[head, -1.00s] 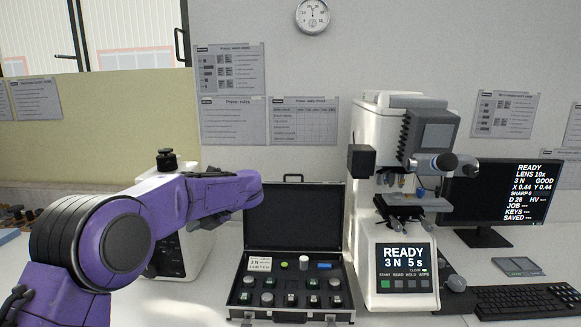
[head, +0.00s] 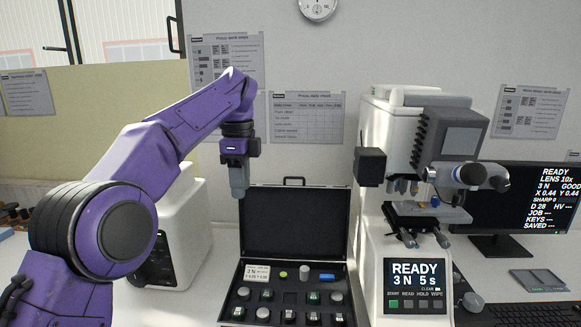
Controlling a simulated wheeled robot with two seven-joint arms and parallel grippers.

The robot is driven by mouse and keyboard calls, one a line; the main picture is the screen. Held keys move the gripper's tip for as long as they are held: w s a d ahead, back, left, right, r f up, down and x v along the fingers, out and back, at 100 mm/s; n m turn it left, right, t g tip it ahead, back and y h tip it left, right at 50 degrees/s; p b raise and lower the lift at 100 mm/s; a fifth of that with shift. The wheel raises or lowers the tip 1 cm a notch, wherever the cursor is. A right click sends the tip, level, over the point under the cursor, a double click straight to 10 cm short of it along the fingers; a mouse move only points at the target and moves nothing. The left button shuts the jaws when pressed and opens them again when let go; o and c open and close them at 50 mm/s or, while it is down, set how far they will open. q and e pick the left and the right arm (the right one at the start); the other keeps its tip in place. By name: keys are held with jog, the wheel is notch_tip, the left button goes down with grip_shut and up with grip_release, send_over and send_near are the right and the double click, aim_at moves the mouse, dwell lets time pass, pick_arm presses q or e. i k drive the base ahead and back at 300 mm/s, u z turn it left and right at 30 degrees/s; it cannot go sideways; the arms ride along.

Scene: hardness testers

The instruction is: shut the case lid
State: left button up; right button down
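The case (head: 233,300) stands open on the bench, with its dark lid (head: 297,225) raised upright at the back. Several small round and square blocks sit in its dark insert, with a white card, a green disc, a white cylinder and a blue piece behind them. My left gripper (head: 238,192) points down, in front of or above the lid's left upper edge. Its fingers look close together, but I see them from the side and cannot tell whether they are shut. My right gripper is out of view.
A white hardness tester (head: 376,225) with a READY screen stands close to the case's right. A monitor (head: 520,205) and keyboard (head: 525,312) are farther right. Another white machine (head: 180,240) stands left, partly behind my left arm.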

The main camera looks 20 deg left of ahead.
aim_at(304, 222)
jog(key=z, duration=0.05)
jog(key=i, duration=1.15)
